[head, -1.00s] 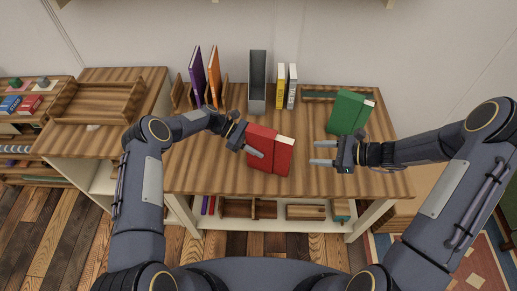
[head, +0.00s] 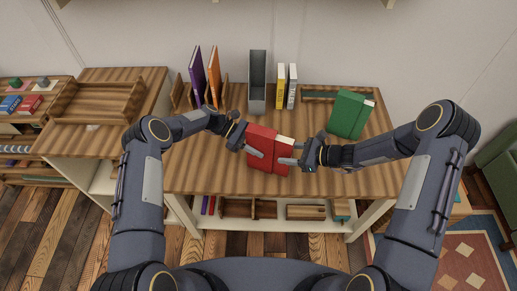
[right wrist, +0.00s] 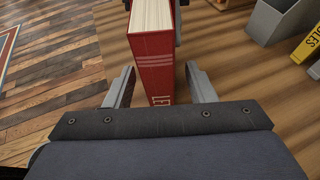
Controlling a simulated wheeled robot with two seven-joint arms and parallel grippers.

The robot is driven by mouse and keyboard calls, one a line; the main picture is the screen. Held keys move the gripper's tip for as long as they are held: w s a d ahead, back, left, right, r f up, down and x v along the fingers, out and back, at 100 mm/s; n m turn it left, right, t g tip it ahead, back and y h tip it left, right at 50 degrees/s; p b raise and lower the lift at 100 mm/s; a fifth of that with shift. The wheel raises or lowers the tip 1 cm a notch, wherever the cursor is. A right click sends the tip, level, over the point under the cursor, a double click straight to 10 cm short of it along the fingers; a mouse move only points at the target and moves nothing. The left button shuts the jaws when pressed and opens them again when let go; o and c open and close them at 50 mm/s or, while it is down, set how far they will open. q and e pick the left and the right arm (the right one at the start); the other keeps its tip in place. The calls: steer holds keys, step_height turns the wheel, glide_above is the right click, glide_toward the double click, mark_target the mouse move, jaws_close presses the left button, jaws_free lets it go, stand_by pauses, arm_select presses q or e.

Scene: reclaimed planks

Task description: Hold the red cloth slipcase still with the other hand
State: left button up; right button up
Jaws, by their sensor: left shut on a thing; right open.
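The red cloth slipcase (head: 261,133) is held upright over the middle of the table. A red book (head: 284,150) with cream pages shows at its right side. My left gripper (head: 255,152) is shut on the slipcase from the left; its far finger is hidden. My right gripper (head: 291,154) is open at the right end of the book. In the right wrist view, the book's red spine (right wrist: 157,82) with pale bands and lettering lies between the open fingers of my right gripper (right wrist: 160,88), with a gap on each side.
A green book or case (head: 350,114) stands at the right of the table (head: 215,178). A grey open holder (head: 257,80), yellow (head: 280,86) and white (head: 292,87) books, and purple (head: 197,75) and orange (head: 214,77) books stand behind. The table's front left is clear.

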steer(key=shift+x, duration=0.85)
jaws_close()
steer(key=shift+r, duration=0.3)
stand_by(0.5)
